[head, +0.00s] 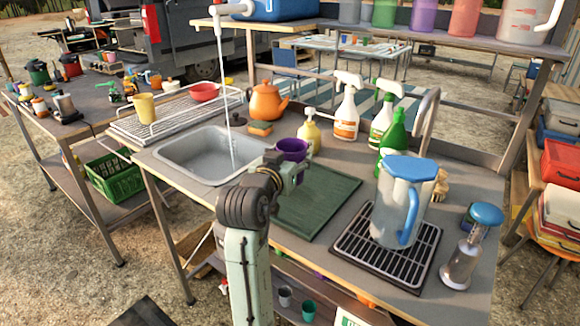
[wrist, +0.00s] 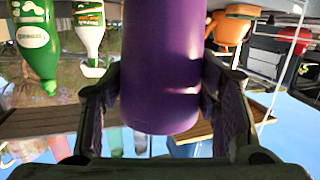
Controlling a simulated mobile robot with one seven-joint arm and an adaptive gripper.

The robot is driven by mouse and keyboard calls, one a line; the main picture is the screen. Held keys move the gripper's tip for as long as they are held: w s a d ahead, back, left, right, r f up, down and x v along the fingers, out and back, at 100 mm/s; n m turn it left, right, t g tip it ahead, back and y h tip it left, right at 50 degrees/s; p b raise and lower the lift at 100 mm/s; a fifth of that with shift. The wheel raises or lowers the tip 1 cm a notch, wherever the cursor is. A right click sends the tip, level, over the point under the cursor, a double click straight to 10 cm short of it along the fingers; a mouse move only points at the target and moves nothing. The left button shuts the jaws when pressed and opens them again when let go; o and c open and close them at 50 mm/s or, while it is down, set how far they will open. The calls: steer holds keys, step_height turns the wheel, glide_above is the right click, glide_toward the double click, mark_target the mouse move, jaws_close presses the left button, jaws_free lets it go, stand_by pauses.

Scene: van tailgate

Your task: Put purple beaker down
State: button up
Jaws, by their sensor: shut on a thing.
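The purple beaker (head: 292,148) is held in my gripper (head: 288,168), between the sink and the spray bottles. In the wrist view the purple beaker (wrist: 162,65) fills the middle, with a finger of my gripper (wrist: 160,90) against each side. That view is upside down. In the head view my gripper partly hides the beaker's lower part. It appears to be above the back left part of the green mat (head: 318,203); the height of the gap is hard to tell.
The sink (head: 205,158) with running water lies left. An orange teapot (head: 267,102), yellow pump bottle (head: 309,133) and spray bottles (head: 346,112) stand behind. A large blue-lidded pitcher (head: 398,205) stands on a black grate (head: 365,255) at right. The mat's front is clear.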

steer(key=shift+s+a+f, duration=0.1)
steer(key=shift+f, duration=1.5)
steer(key=shift+f, duration=0.15)
steer(key=o, duration=1.1)
steer(key=shift+r, duration=0.25)
steer(key=b+v, duration=0.1)
steer(key=v, duration=1.1)
steer(key=shift+f+b, duration=0.1)
steer(key=shift+b, duration=0.2)
steer(key=shift+a, duration=0.1)
